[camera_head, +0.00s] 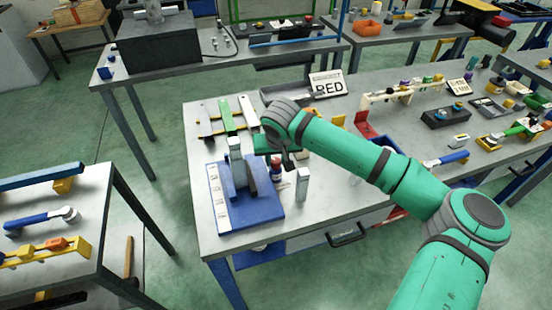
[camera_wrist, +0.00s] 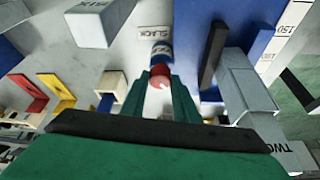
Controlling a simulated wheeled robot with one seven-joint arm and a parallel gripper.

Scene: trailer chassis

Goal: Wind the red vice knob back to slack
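The vice has a blue base plate (camera_head: 235,215) with grey upright jaws (camera_head: 238,165) near the table's left front. The red knob (camera_wrist: 160,72) shows in the wrist view at the tips of my gripper's green fingers (camera_wrist: 160,88), in line with a blue cylinder (camera_wrist: 161,50). A white label reading SLACK (camera_wrist: 154,32) lies just beyond the cylinder. The fingers stand apart, one on each side of the knob; whether they touch it is unclear. In the head view my gripper (camera_head: 273,150) is low beside the vice, and its fingertips are partly hidden.
A grey block (camera_head: 302,185) stands right of the knob. A block marked SIX (camera_wrist: 97,20) and one marked TWO (camera_wrist: 250,90) flank the gripper in the wrist view. The table's front edge is close.

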